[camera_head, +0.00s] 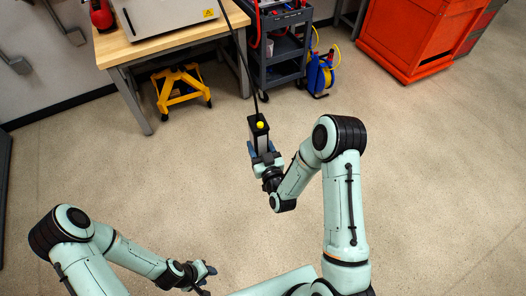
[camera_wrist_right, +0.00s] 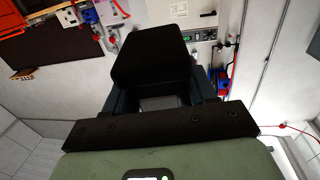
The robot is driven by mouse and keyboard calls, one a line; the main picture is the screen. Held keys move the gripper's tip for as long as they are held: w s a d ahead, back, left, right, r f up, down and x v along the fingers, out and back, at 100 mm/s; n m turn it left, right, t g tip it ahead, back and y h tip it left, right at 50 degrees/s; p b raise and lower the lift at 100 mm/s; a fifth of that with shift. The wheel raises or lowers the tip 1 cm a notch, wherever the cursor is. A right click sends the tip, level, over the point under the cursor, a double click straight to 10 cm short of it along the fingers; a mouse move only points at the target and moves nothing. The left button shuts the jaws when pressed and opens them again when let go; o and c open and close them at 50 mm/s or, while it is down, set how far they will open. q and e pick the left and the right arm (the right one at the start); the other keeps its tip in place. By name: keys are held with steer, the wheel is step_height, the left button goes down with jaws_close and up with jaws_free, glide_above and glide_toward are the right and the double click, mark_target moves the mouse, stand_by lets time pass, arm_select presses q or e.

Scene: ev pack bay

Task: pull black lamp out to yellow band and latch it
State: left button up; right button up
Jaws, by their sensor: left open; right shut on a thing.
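The black lamp (camera_head: 258,134) is a dark block with a small yellow spot on its upper end, in the middle of the head view. A thin black cord (camera_head: 243,55) runs from it up past the top edge. My right gripper (camera_head: 262,150) is shut on the lamp and holds it above the floor. In the right wrist view the lamp's black body (camera_wrist_right: 155,55) sits between the dark fingers. I cannot make out a yellow band on the cord. My left gripper (camera_head: 207,280) is open and empty, low in the head view, apart from the lamp.
A dark tool cart (camera_head: 279,75), a blue reel (camera_head: 318,76) and an orange bin (camera_head: 413,40) stand behind. The floor around my arms is clear.

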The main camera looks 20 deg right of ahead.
steer(key=shift+s, duration=0.35)
arm_select(q)
steer(key=shift+s, duration=0.35)
steer(key=shift+w, duration=0.15)
arm_select(e)
steer(key=shift+w, duration=0.2)
steer(key=shift+w+a+r, duration=0.2)
steer(key=shift+a+r, duration=0.05)
steer(key=shift+a, duration=0.05)
arm_select(q)
steer(key=s+f+g+b, duration=0.1)
steer(key=s+f+b, duration=0.6)
steer(key=s+f, duration=0.1)
steer(key=shift+f, duration=0.55)
arm_select(e)
steer(key=a+r+n+y, duration=0.1)
steer(key=a+r+y, duration=0.1)
steer(key=a+r, duration=0.3)
steer(key=a+r+n+y, duration=0.2)
steer(key=a+r, duration=0.4)
steer(key=r, duration=0.6)
steer(key=s+a+r+n+g+y, duration=0.1)
steer(key=a+r+y, duration=0.3)
steer(key=r, duration=0.5)
steer(key=shift+a+n, duration=0.5)
steer(key=shift+a, duration=0.25)
